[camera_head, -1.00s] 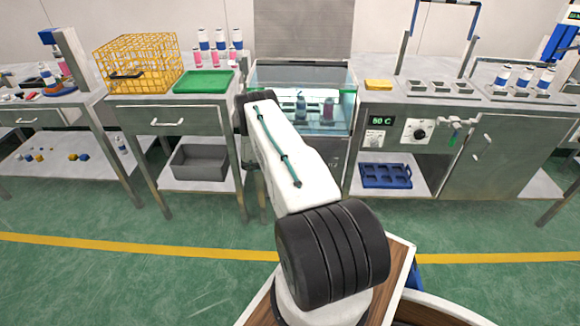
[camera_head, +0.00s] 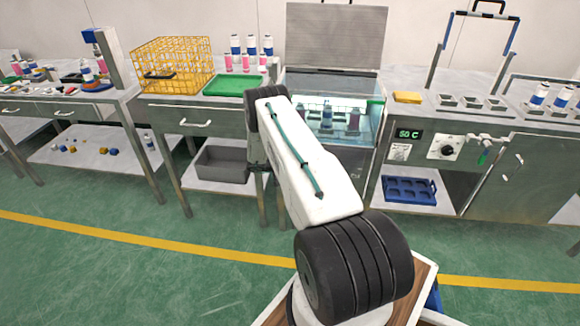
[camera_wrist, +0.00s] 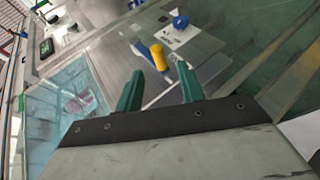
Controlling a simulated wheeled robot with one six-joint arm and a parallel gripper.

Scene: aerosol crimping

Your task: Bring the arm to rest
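My arm is folded upward in the head view, its white link (camera_head: 310,165) in front of the workbench and the glass tank. My gripper's fingers are hidden in that view. In the wrist view my gripper (camera_wrist: 160,91) shows two green fingers standing apart with nothing held between them. A yellow and blue object (camera_wrist: 157,56) appears beyond the fingertips, apart from them.
A glass water tank (camera_head: 363,155) with its lid raised holds several bottles. A yellow wire crate (camera_head: 150,68) and a green tray (camera_head: 236,85) stand on the left bench. A blue rack (camera_head: 408,192) sits on a lower shelf. Green floor in front is clear.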

